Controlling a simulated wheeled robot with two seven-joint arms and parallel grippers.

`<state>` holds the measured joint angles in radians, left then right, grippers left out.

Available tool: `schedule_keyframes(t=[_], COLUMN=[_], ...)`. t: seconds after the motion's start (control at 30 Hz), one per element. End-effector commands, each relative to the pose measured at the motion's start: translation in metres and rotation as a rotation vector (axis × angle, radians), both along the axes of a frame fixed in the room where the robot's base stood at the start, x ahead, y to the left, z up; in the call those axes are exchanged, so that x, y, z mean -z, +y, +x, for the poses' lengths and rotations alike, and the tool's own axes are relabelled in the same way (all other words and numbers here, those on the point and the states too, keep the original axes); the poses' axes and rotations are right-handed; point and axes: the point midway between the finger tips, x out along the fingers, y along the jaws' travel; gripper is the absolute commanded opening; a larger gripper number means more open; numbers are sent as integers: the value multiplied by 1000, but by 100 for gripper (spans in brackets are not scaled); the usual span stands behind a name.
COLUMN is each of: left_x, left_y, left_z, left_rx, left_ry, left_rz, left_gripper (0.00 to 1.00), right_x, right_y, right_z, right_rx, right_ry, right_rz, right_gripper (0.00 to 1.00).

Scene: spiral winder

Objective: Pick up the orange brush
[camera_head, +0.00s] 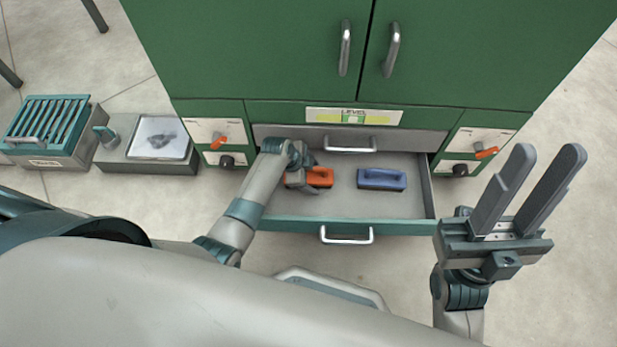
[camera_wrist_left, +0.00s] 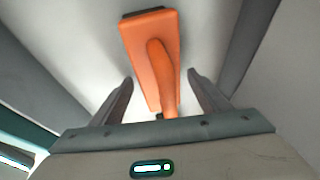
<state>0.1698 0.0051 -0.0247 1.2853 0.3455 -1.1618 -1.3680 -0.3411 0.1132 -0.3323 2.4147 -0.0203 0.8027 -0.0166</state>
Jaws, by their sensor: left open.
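The orange brush (camera_head: 319,177) lies in the open drawer of the green cabinet, left of the blue brush. My left gripper (camera_head: 301,180) reaches down into the drawer at the brush's left end and partly covers it. In the left wrist view the brush (camera_wrist_left: 154,62) shows its orange body and raised handle, with a dark edge at the far end. The open fingers of my left gripper (camera_wrist_left: 161,95) stand on both sides of the brush's near end, with gaps. My right gripper (camera_head: 530,190) is raised at the right, its two fingers apart and empty.
A blue brush (camera_head: 382,179) lies in the right half of the drawer (camera_head: 345,205). The drawer front with its handle (camera_head: 346,236) and side walls bound the space. Orange-handled switches (camera_head: 486,153) flank it. Grey boxes (camera_head: 150,150) stand on the floor at left.

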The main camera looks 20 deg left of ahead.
Motion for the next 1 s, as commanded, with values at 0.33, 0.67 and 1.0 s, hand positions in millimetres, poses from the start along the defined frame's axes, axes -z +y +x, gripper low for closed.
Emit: schedule_keyframes(t=[0.33,0.67,1.0], left_x=[0,0,-13], left_y=[0,0,0], left_z=[0,0,0], left_rx=[0,0,2], left_ry=[0,0,-1], left_rz=[0,0,0], left_gripper=[41,22,22], right_x=[0,0,0], right_y=[0,0,6], right_z=[0,0,7], right_rx=[-1,-1,-5], right_ry=[1,1,63], right_rz=[0,0,-13], right_gripper=[31,31,31])
